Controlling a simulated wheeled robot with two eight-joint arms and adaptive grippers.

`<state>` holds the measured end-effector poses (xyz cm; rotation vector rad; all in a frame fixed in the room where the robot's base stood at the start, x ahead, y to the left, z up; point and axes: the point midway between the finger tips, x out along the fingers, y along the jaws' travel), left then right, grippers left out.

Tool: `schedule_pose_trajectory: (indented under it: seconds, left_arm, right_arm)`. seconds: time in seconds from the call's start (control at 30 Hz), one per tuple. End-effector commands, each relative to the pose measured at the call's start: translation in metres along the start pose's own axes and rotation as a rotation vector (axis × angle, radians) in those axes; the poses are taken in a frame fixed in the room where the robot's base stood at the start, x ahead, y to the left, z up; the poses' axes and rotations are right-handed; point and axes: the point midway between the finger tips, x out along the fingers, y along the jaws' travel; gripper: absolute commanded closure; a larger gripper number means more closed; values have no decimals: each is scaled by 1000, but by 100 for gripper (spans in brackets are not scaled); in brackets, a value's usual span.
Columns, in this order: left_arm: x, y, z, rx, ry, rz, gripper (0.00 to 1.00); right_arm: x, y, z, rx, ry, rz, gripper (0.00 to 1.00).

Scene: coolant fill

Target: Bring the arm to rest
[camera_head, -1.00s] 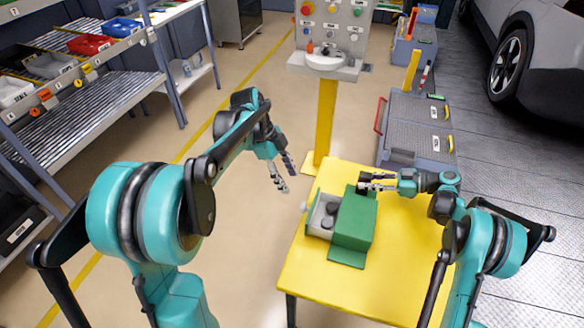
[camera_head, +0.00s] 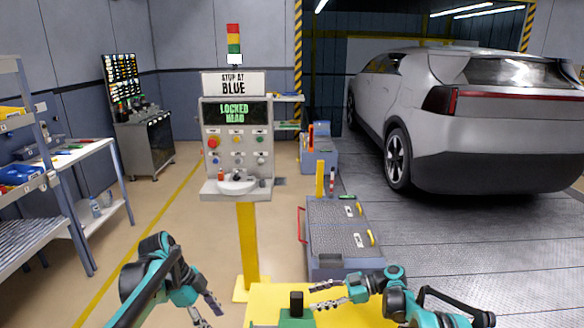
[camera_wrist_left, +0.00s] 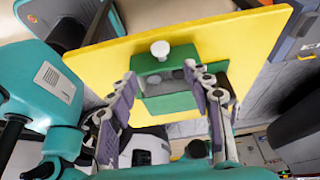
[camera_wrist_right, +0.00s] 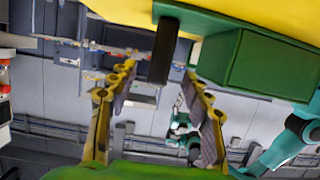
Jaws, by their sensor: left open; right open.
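My right gripper (camera_head: 328,296) is open above the yellow table (camera_head: 350,308), just right of an upright black post (camera_head: 297,303) on a green box. In the right wrist view the open fingers (camera_wrist_right: 159,75) have the post (camera_wrist_right: 165,50) between them in the picture; I cannot tell whether they touch it. The green box (camera_wrist_right: 265,65) is to its right. My left gripper (camera_head: 207,308) is open and empty, low in the head view, left of the table. In the left wrist view its fingers (camera_wrist_left: 168,85) frame the green box (camera_wrist_left: 170,102), which has a white knob (camera_wrist_left: 160,49).
A control stand (camera_head: 238,150) with buttons, a basin and a sign ending "AT BLUE" stands behind the table. A grey cabinet (camera_head: 335,235) is beyond the table. A silver car (camera_head: 480,130) is at right and shelving (camera_head: 40,190) at left. Floor beside the yellow post (camera_head: 248,240) is clear.

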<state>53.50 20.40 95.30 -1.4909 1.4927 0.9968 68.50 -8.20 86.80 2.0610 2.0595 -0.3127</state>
Motion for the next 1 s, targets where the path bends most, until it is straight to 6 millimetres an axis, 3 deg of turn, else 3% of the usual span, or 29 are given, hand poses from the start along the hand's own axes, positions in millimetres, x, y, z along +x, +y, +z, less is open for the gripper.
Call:
schedule_pose_trajectory:
  seconds: [0.1, 0.3, 0.43, 0.57, 0.77, 1.0]
  left_arm:
    - [0, 0, 0, 0, 0, 0, 50]
    - [0, 0, 0, 0, 0, 0, 50]
    - [-1, 2, -2, -14, -5, -4, 50]
    - [-6, 12, -8, -91, -28, -32, 50]
    - [-15, 41, -22, -319, -84, -127, 50]
    - [-20, 78, -33, -597, -113, -272, 50]
  right_arm:
    - [-26, 0, 0, 0, 0, 2, 50]
    - [-55, 0, 0, 0, 0, 0, 50]
    - [-61, -1, -5, 16, -11, 4, 50]
    - [-59, -6, -26, 107, -75, 31, 50]
    - [-54, -35, -73, 358, -250, 148, 50]
    - [-58, -97, -108, 620, -436, 363, 50]
